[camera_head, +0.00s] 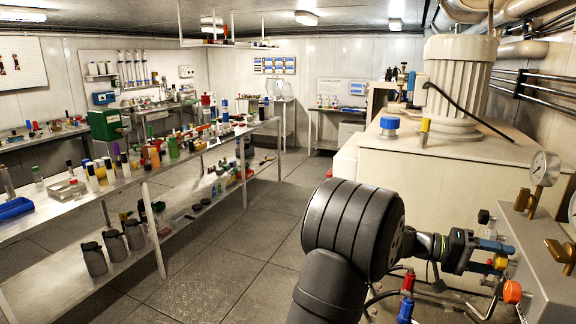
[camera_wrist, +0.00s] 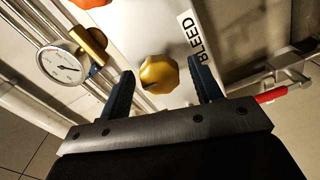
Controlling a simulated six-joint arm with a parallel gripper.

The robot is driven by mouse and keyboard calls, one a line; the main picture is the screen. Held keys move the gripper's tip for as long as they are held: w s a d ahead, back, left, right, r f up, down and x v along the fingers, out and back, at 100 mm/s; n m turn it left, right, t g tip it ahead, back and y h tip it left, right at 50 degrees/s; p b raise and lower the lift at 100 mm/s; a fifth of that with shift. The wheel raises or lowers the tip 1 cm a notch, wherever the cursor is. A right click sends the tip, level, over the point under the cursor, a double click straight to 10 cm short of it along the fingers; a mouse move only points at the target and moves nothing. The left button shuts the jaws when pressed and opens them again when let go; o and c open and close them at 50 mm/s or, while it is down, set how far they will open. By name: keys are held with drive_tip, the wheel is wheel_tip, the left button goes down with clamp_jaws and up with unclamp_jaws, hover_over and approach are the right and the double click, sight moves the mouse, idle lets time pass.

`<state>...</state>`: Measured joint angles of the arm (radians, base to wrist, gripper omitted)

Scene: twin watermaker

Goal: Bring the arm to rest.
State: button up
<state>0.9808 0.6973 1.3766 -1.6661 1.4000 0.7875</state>
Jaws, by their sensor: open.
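My arm reaches from the bottom of the head view to the right. My gripper (camera_head: 512,248) is at its end, close to the grey panel (camera_head: 548,268) at the right edge. In the wrist view my gripper (camera_wrist: 160,82) is open, with its two dark blue fingers apart. A gold knob (camera_wrist: 159,74) shows between and beyond the fingertips, beside a label reading BLEED (camera_wrist: 193,38). Nothing is held between the fingers. I cannot tell how far the fingertips are from the knob.
A pressure gauge (camera_head: 545,168) stands on the panel; brass handles (camera_head: 560,250) are near it. Red (camera_head: 408,281) and orange (camera_head: 511,292) fittings lie by my gripper. A white housing (camera_head: 430,165) stands behind. A long bench (camera_head: 130,180) with bottles is left. The middle floor (camera_head: 230,260) is clear.

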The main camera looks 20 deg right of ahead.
drive_tip(key=shift+s+d, duration=0.25)
